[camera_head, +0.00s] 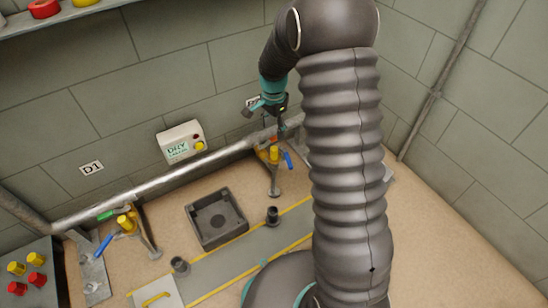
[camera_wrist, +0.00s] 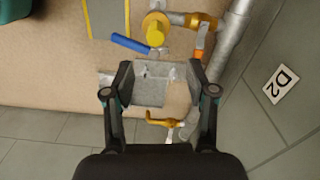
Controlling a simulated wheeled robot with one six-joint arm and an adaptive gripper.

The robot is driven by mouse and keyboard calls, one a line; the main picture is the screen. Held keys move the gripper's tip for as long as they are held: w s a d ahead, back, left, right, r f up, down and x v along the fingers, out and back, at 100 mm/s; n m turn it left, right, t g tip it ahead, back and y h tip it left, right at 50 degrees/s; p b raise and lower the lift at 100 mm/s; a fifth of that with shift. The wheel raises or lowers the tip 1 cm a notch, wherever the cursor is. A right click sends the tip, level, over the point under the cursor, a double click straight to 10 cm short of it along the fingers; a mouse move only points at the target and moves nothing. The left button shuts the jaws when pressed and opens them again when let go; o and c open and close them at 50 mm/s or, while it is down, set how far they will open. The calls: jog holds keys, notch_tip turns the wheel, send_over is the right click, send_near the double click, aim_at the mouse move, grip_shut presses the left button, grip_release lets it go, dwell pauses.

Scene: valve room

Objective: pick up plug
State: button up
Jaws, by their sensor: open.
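A yellow plug-like cap (camera_wrist: 155,34) sits on the brass fitting of the right valve, beyond my fingertips in the wrist view. The same yellow piece (camera_head: 273,154) shows on that valve in the head view, below my gripper. My gripper (camera_wrist: 161,78) is open, with nothing held between its fingers. In the head view my gripper (camera_head: 268,106) is by the wall above the pipe. Yellow plugs (camera_head: 17,268) and red plugs (camera_head: 37,279) stand on a grey surface at the lower left. I cannot tell which piece is the task's plug.
A blue handle (camera_wrist: 131,43) sticks out beside the yellow cap. A silver pipe (camera_head: 160,183) runs along the wall. A left valve (camera_head: 127,223) has another blue handle. Label D2 (camera_wrist: 280,85) is right.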

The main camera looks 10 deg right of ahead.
aim_at(274, 148)
notch_tip(274, 148, down, 6)
jog(key=shift+r+b, duration=0.1)
jog(key=shift+b, duration=0.2)
jog(key=shift+s+f+b, duration=0.2)
jog(key=shift+f+b, duration=0.05)
jog(key=shift+f, duration=1.1)
jog(key=shift+s+f+b, duration=0.2)
jog(key=shift+f, duration=1.1)
grip_shut()
